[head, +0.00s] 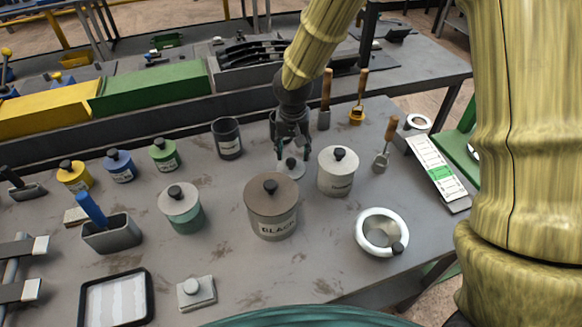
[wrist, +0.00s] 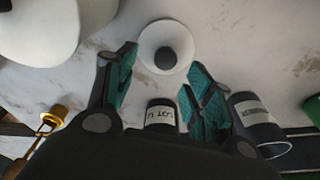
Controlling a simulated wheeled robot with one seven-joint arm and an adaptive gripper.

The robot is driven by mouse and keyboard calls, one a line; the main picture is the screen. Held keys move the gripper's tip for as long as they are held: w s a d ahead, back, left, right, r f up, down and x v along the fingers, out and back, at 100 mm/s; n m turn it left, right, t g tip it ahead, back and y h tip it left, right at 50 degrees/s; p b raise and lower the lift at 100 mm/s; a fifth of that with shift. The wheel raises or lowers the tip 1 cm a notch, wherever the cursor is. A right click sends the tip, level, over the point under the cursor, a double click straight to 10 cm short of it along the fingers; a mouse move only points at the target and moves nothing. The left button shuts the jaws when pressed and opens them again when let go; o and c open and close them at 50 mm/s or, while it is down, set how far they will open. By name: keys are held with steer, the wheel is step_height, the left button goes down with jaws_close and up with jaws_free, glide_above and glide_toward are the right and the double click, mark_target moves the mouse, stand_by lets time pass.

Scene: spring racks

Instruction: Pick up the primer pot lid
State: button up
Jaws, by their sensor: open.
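A small pale round lid (head: 289,172) with a dark knob lies on the bench, loose, between a dark open pot (head: 229,146) and a white pot (head: 336,180) with its own knobbed lid. My gripper (head: 292,157) is open and points down just above the loose lid. In the wrist view the pale lid (wrist: 149,41) shows beyond and between the fingertips (wrist: 160,70), with its knob near the middle of the gap. I cannot tell whether any finger touches it.
A brown-lidded pot (head: 271,210) labelled black stands in front. A white-rimmed bowl (head: 367,242) is at the front right. Brushes and scrapers (head: 325,95) stand behind on the right. Several small lidded pots (head: 165,158) stand to the left. Bare bench lies between them.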

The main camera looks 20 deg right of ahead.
mark_target(291, 161)
steer(key=shift+w+a+f+p, duration=0.15)
steer(key=shift+f+p, duration=0.2)
steer(key=shift+f, duration=0.65)
steer(key=shift+a+f+p, duration=0.15)
steer(key=shift+f+p, duration=0.15)
steer(key=shift+f, duration=0.7)
steer(key=shift+w+d+f, duration=0.1)
steer(key=shift+f, duration=0.6)
steer(key=shift+c, duration=0.3)
steer(key=c, duration=1.1)
